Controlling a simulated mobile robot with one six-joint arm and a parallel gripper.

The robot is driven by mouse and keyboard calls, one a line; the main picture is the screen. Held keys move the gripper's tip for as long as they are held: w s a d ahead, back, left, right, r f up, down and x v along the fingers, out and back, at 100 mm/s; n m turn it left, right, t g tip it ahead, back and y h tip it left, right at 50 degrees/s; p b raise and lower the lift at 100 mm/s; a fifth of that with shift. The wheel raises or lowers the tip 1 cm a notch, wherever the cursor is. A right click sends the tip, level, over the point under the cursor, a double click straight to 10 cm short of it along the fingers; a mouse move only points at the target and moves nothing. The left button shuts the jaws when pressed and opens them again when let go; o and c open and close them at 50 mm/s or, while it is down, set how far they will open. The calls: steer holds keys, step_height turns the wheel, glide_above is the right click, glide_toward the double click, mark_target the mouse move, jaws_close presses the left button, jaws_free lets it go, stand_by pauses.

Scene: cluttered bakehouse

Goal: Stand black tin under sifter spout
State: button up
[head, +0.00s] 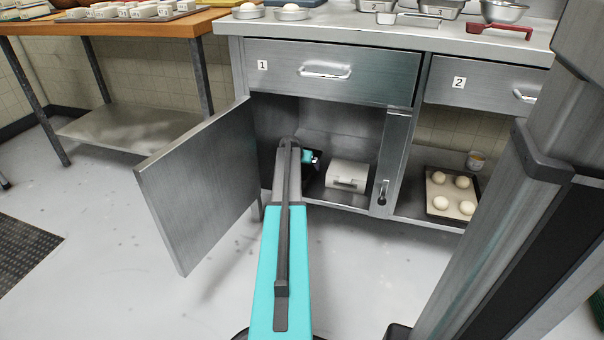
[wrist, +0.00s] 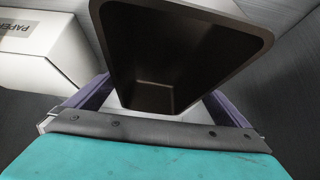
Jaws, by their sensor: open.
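The black tin (wrist: 190,50) fills the upper middle of the wrist view, with its open mouth and dark inside showing. My gripper (wrist: 160,108) is open, with one purple finger on each side of the tin's near end. I cannot tell whether the fingers touch it. In the head view my gripper (head: 308,157) is inside the open cabinet under drawer 1, and my arm hides much of what is there. No sifter or spout can be made out in either view.
A white box (head: 347,175) marked PAPER stands right of my gripper in the cabinet; it also shows in the wrist view (wrist: 40,50). The open cabinet door (head: 200,185) stands left of my arm. A tray of dough balls (head: 452,206) lies in the right bay.

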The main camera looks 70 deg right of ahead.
mark_target(303, 174)
stand_by(0.4)
steer(key=c, duration=1.2)
steer(key=shift+r, duration=0.25)
steer(key=shift+s+r+p, duration=0.2)
steer(key=shift+r+p, duration=0.1)
steer(key=shift+p, duration=0.35)
step_height(303, 174, up, 12)
steer(key=f+p, duration=0.1)
steer(key=p, duration=0.4)
steer(key=s+p, duration=0.1)
steer(key=s, duration=0.5)
steer(key=s+p, duration=0.2)
steer(key=s, duration=0.5)
steer(key=s+d+p, duration=0.1)
steer(key=s, duration=0.5)
steer(key=shift+s+f+p, duration=0.25)
steer(key=shift+s+p, duration=0.05)
steer(key=shift+p, duration=0.05)
